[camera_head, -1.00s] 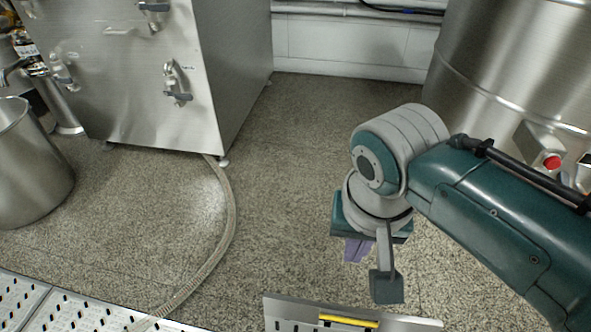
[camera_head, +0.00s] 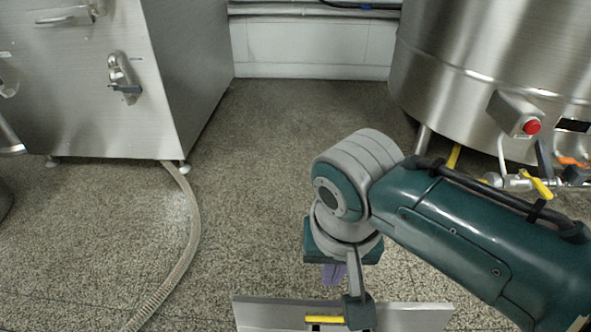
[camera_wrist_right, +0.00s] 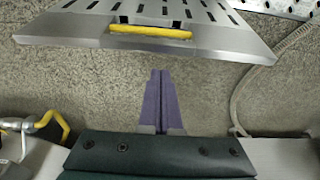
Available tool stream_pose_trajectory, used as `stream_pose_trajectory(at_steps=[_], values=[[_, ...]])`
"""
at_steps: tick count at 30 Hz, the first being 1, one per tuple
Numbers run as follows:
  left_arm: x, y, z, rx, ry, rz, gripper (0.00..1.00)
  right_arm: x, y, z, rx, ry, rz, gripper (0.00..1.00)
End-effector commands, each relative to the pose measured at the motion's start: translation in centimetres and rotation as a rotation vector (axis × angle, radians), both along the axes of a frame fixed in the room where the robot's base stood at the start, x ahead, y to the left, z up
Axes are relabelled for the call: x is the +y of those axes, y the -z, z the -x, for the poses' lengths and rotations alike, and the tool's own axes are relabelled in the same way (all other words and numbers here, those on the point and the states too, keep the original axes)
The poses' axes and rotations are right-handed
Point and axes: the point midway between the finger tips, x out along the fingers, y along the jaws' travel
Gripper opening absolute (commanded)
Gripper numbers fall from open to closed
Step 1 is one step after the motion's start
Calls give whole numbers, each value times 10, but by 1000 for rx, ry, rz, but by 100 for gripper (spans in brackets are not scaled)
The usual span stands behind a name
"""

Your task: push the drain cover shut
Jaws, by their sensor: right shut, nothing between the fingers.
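The drain cover (camera_head: 270,311) is a slotted metal plate with a yellow handle (camera_head: 324,320), at the bottom edge of the head view. Its lower part is cut off there. In the right wrist view, the drain cover (camera_wrist_right: 225,46) lies across the top with its front lip and yellow handle (camera_wrist_right: 150,31) facing my gripper; it looks raised, but its exact angle is unclear. My right gripper (camera_head: 333,273) has purple fingers, shut and empty. In the wrist view the right gripper (camera_wrist_right: 161,75) points at the cover, with a visible gap before the lip. My left gripper is not in view.
A steel cabinet (camera_head: 90,110) stands at the left, with a hose (camera_head: 190,225) running from it along the floor. A large steel tank (camera_head: 480,70) with a red button (camera_head: 532,127) and yellow-handled valve (camera_head: 541,187) stands at the right. The speckled floor (camera_head: 280,120) between them is clear.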

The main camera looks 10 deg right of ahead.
Motion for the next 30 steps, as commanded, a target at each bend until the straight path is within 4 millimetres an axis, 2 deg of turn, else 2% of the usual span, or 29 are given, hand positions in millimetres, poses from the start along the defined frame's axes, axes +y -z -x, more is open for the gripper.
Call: stream_pose_trajectory(at_steps=[6, 20, 30], values=[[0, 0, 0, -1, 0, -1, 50, 4, -2, 15, 1, 0, 1, 0], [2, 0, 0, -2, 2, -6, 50, 5, -4, 17, 0, 1, 1, 0], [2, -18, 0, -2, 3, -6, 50, 8, -8, 29, -53, 0, 16, 0]])
